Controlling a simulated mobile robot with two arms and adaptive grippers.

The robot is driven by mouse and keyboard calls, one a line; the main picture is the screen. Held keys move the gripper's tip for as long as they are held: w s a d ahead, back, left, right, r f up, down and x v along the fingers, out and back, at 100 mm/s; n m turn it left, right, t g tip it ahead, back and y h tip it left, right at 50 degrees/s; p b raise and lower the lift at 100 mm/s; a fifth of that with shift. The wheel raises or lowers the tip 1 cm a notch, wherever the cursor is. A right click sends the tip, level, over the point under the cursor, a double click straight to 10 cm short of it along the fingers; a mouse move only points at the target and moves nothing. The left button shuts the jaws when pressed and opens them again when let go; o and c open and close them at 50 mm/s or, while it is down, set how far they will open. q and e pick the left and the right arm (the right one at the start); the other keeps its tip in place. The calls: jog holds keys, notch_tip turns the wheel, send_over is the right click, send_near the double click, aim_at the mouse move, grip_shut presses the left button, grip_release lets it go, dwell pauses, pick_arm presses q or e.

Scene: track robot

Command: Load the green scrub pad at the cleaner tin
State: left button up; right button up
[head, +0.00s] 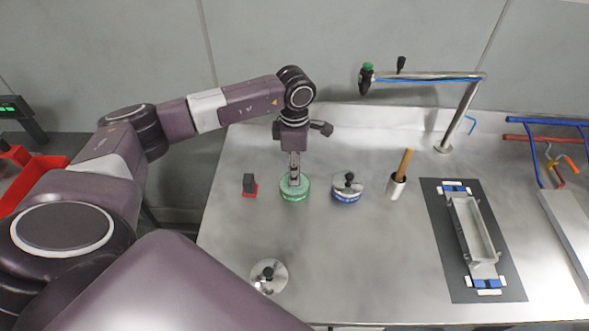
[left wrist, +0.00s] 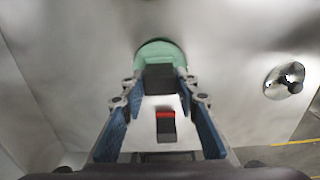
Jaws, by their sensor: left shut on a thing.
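A round green cleaner tin (head: 294,195) stands open on the steel bench. My left gripper (head: 294,179) points down over it, shut on the dark block-shaped handle of the scrub pad (left wrist: 159,79). In the left wrist view the handle sits between the fingertips, in front of the green tin (left wrist: 158,50). The pad's underside is hidden, and I cannot tell whether it touches the tin's contents. My right gripper is not in view.
A red pad with a dark handle (head: 249,185) stands just left of the tin. A lidded blue tin (head: 347,188) is close on the right. A loose steel lid (head: 268,275) lies nearer. A brush holder (head: 396,187) and tray (head: 473,235) are farther right.

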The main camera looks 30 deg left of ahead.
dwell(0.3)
pick_arm(q)
jog(key=shift+r+p, duration=1.9)
jog(key=shift+r, duration=1.6)
